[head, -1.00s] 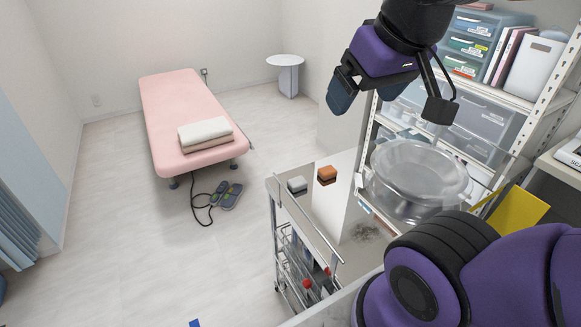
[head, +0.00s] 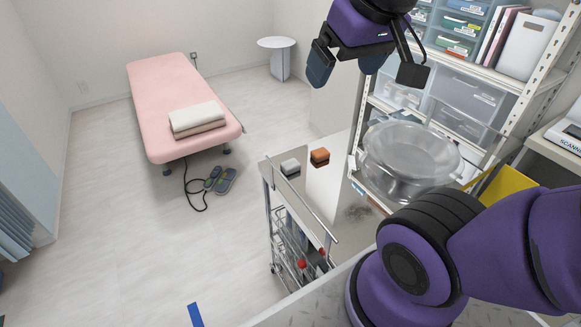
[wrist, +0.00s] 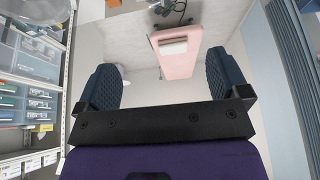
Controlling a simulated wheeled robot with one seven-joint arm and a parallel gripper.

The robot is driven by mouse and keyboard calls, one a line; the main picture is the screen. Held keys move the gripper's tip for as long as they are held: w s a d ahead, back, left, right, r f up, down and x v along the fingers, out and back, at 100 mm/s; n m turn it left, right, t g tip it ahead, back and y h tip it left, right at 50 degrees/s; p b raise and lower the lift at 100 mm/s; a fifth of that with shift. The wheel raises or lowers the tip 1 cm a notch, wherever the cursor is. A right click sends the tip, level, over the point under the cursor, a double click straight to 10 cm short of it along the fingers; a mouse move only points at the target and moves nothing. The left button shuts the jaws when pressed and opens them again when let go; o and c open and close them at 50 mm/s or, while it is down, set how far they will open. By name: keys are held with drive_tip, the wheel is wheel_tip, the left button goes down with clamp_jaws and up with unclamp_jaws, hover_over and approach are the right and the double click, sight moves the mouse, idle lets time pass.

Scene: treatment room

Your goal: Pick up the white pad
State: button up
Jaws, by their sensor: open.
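The white pad (head: 290,167) is a small block with a pale top and a dark lower part. It lies on the top of the metal cart (head: 330,207), near its far left corner. An orange-brown block (head: 320,157) sits just right of it, apart from it. My gripper (head: 365,72) is open and empty, raised above the cart and well apart from the pad. In the wrist view my gripper (wrist: 165,85) has its two dark fingers wide apart with nothing between them. I cannot make out the pad in the wrist view.
A large clear bowl (head: 410,158) stands right of the pad, by the shelving (head: 530,92) with drawers and binders. A rail runs along the cart's left side. A pink bed (head: 178,100) with folded towels (head: 197,118) and a round white table (head: 281,45) stand farther back. Open floor lies left.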

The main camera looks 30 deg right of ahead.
drive_tip(key=w+f+g, duration=0.1)
drive_tip(key=w+f, duration=0.3)
drive_tip(key=w, duration=0.6)
drive_tip(key=g, duration=0.4)
hover_over(290, 162)
wheel_tip(290, 162, down, 30)
wheel_tip(290, 162, down, 11)
drive_tip(key=shift+s+r, duration=0.1)
drive_tip(key=c, duration=1.1)
drive_tip(key=shift+o, duration=0.2)
drive_tip(key=shift+r, duration=0.1)
wheel_tip(290, 162, up, 10)
drive_tip(key=shift+a+f, duration=0.1)
